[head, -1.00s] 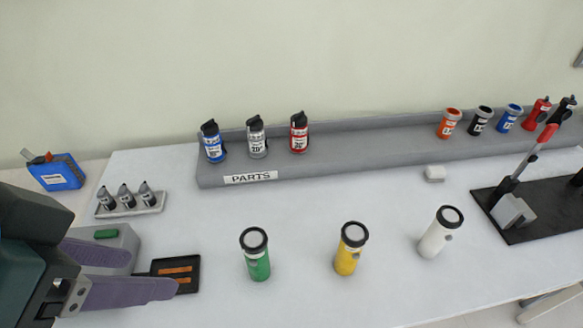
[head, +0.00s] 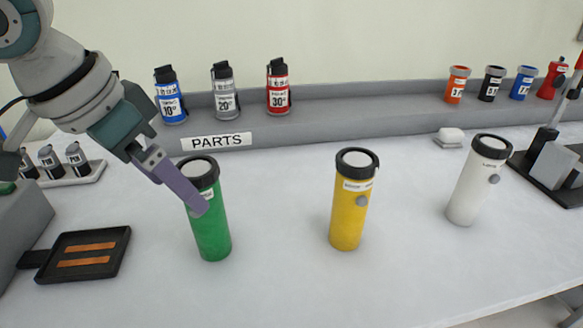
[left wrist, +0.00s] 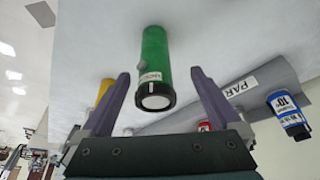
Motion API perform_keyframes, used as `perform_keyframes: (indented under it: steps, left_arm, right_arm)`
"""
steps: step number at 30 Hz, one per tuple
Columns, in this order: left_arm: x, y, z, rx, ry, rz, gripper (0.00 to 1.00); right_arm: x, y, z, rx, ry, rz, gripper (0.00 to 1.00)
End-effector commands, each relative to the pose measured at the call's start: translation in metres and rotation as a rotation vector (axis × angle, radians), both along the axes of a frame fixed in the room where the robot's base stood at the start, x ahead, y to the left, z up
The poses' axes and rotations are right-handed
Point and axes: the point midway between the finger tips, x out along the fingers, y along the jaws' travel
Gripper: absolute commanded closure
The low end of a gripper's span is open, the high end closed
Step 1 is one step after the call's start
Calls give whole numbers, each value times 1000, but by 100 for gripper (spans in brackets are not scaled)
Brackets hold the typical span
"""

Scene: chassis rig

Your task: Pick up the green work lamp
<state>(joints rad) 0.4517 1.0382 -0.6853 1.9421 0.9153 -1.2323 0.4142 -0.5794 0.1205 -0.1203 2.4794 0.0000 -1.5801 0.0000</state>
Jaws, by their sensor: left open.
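The green work lamp (head: 210,228) stands upright on the white table, at the left of a row of three lamps. It has a black head with a pale lens. My left gripper (head: 190,192) is at its upper part, with one purple finger crossing in front of it in the head view. In the left wrist view the green lamp (left wrist: 154,62) lies between the two spread fingers of my left gripper (left wrist: 158,82), with gaps on both sides. The left gripper is open. My right gripper is in neither view.
A yellow lamp (head: 348,215) and a white lamp (head: 470,190) stand to the right. A grey shelf (head: 350,128) behind holds bottles and small jars. A black tray (head: 110,262) lies at left. The table front is clear.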

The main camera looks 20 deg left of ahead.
Motion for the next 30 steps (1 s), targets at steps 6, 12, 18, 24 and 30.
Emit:
perform_keyframes:
  steps: [6,12,18,24,30]
  left_arm:
    - [9,-4,-23,-1,0,-1,3]
    - [22,-15,-46,-2,1,-3,3]
    - [31,-18,-67,1,0,-4,3]
    - [31,-18,-68,2,-1,-5,3]
    - [31,-18,-68,2,-1,-5,20]
  right_arm:
    - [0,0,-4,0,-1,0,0]
    - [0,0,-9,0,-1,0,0]
    - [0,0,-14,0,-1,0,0]
    - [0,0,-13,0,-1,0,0]
    - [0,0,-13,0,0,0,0]
